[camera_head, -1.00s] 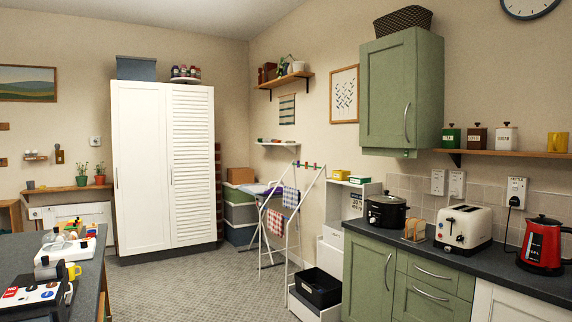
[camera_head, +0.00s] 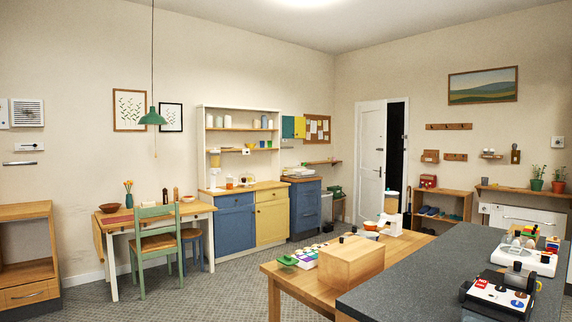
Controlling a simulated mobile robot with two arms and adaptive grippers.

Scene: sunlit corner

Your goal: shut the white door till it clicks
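The white door (camera_head: 370,161) stands in the far corner of the room, left of the landscape picture. It is ajar: a dark opening (camera_head: 395,150) shows along its right side. A small dark handle shows on the door near its right edge. The lower part of the doorway is partly hidden behind things on the wooden table. The door is far across the room from me. Neither of my grippers is in view.
A wooden table (camera_head: 283,272) with a wooden box (camera_head: 351,262) and a dark worktop (camera_head: 400,290) stand between me and the door. A green chair (camera_head: 156,243) and small dining table (camera_head: 185,211) are at left. Carpet (camera_head: 215,285) is clear at front left.

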